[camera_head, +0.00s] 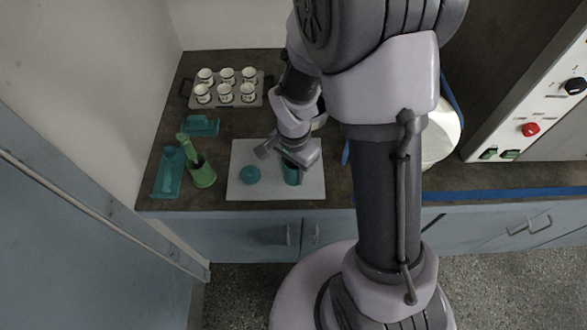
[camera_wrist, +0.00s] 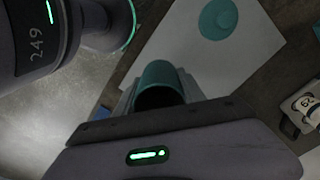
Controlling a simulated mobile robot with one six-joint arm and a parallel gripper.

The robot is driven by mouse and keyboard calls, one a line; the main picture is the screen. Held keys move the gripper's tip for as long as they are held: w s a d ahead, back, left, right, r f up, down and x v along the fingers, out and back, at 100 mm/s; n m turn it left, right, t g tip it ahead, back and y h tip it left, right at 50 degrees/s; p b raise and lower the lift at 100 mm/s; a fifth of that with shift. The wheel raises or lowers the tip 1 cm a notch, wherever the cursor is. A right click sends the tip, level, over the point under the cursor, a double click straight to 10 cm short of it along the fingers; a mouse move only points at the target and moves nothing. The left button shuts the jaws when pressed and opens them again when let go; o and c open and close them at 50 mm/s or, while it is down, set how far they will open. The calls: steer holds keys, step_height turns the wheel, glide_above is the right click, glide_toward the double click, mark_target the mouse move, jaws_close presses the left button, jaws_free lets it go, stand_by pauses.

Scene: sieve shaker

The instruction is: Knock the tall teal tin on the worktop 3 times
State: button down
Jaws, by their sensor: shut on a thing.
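The tall teal tin (camera_head: 291,174) stands at the right part of a white sheet on the worktop, with my gripper (camera_head: 290,164) at its upper part. In the wrist view the tin (camera_wrist: 160,82) shows an open, dark mouth and sits between the jaws. My gripper is shut on the tin. A round teal lid (camera_head: 250,175) lies flat on the sheet to the left of the tin, and it also shows in the wrist view (camera_wrist: 218,18). I cannot tell whether the tin's base touches the sheet.
The white sheet (camera_head: 240,151) lies on the dark worktop (camera_head: 226,126). A green holder (camera_head: 203,176) and teal trays (camera_head: 168,172) stand to the left. A tray of several white cups (camera_head: 226,95) is at the back. A control panel (camera_head: 530,110) stands at the right.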

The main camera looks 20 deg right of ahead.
mark_target(294, 187)
step_height(294, 187, down, 6)
steer(key=b, duration=0.4)
steer(key=shift+r, duration=0.15)
steer(key=shift+s+r, duration=0.35)
steer(key=shift+s, duration=0.1)
steer(key=r+p, duration=0.1)
steer(key=r, duration=0.1)
steer(key=r+p, duration=0.2)
steer(key=shift+w+p, duration=0.3)
steer(key=shift+w, duration=0.1)
steer(key=shift+s+r, duration=0.1)
